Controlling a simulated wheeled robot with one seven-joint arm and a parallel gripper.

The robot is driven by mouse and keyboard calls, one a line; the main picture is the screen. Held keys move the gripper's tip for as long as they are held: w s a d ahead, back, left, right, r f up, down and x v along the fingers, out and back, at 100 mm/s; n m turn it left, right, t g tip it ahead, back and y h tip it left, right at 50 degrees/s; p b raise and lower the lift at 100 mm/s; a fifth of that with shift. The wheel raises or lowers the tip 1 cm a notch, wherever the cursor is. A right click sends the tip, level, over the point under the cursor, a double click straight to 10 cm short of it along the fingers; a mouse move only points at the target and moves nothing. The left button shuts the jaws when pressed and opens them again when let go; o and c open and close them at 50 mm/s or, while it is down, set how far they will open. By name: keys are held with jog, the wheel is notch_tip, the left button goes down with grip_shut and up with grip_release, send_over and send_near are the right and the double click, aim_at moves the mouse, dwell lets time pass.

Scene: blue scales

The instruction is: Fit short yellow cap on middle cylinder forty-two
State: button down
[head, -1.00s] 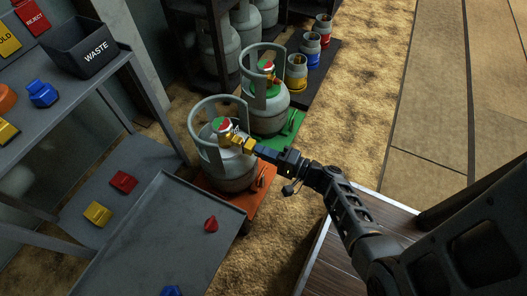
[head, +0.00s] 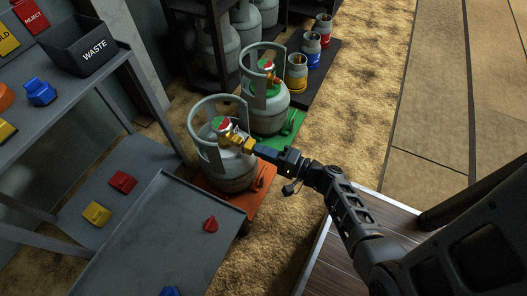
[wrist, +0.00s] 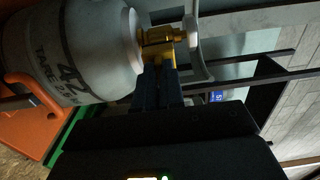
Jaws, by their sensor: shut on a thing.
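The cylinder marked 42 (head: 233,168) stands upright on an orange scale (head: 250,198). Its 42 and TARE print shows in the wrist view (wrist: 75,58). A red and green handwheel (head: 220,124) tops its valve, inside the grey collar. My gripper (head: 246,146) comes in from the right at valve height. In the wrist view my gripper (wrist: 159,72) is shut on the short yellow cap (wrist: 158,58), in line with the brass valve (wrist: 155,38) outlet. Cap and brass look alike there, and I cannot tell how far the cap sits on the outlet.
Another cylinder (head: 267,113) stands on a green scale (head: 290,127) just behind. Small cylinders with blue, red and yellow bands stand beyond. A tray (head: 150,235) with a red cap (head: 210,224) is at front left, beside shelves with coloured pieces and a WASTE bin (head: 83,48).

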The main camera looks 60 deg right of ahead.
jog(key=shift+w+b, duration=0.6)
jog(key=shift+w, duration=1.1)
jog(key=c, duration=1.2)
grip_release()
jog(key=shift+o, duration=0.2)
jog(key=s+p, duration=0.1)
jog(key=s, duration=0.6)
jog(key=shift+s+p, duration=0.35)
jog(key=shift+s, duration=0.05)
